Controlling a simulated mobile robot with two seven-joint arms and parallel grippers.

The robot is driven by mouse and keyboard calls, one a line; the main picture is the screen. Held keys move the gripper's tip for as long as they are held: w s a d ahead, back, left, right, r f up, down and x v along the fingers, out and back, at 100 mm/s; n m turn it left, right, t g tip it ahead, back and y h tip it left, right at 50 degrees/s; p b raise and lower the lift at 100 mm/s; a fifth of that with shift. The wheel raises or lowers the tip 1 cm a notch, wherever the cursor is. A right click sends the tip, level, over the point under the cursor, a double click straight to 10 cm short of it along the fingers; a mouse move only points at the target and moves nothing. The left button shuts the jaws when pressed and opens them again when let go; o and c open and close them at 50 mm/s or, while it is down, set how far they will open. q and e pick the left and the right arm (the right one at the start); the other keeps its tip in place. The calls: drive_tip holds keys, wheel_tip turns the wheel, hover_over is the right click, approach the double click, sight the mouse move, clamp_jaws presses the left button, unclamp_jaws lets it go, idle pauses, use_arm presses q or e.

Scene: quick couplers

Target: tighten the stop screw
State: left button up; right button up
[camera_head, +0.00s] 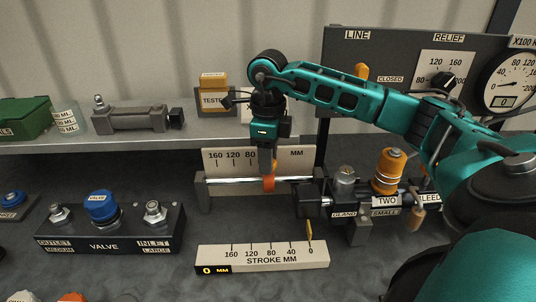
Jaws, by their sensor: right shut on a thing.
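My right gripper (267,160) points straight down over the horizontal steel rod (228,181), in front of the scale plate on the back of the rod stand. It is shut at the top of the small orange stop (269,184) on the rod. The stop screw itself is hidden between the fingers, so its turn cannot be seen. The black cylinder (308,200) with the GLAND and SMALL labels lies at the rod's right end. My left gripper is out of view.
A STROKE MM scale (262,256) reading 0 mm stands in front. A valve block (108,240) with a blue knob is at left. The shelf (95,143) behind holds a green box and a grey cylinder. The gauge panel (400,55) stands behind my right arm.

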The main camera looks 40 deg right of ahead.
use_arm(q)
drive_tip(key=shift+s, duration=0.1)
use_arm(e)
drive_tip(key=shift+m, duration=0.4)
drive_tip(key=o, duration=1)
drive_tip(key=shift+r, duration=0.1)
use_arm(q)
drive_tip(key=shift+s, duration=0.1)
use_arm(e)
drive_tip(key=shift+o, duration=0.2)
drive_tip(key=shift+d, duration=0.1)
